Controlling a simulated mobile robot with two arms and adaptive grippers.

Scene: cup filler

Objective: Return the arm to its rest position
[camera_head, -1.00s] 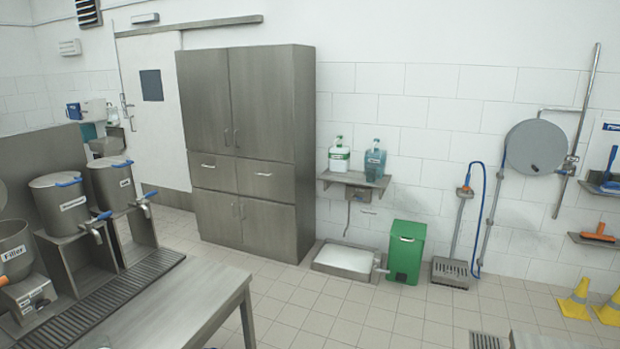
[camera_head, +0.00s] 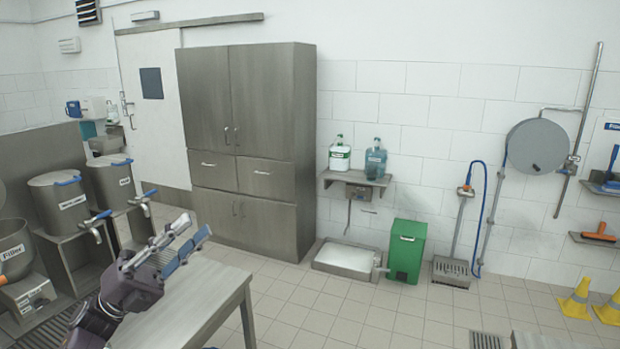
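My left gripper (camera_head: 198,227) is in the lower left, pointing up and to the right above the steel table (camera_head: 215,295). Its two dark fingers with blue-grey pads stand apart with a gap between them, and nothing shows between them. The arm behind it runs out of the bottom edge of the picture. My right gripper is not in view.
Steel pots (camera_head: 63,202) with blue-handled taps stand left of the gripper, beside a filler machine (camera_head: 25,280). A tall steel cabinet (camera_head: 255,130) stands behind. A green bin (camera_head: 407,250) and yellow cones (camera_head: 577,298) stand right. The middle floor is clear.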

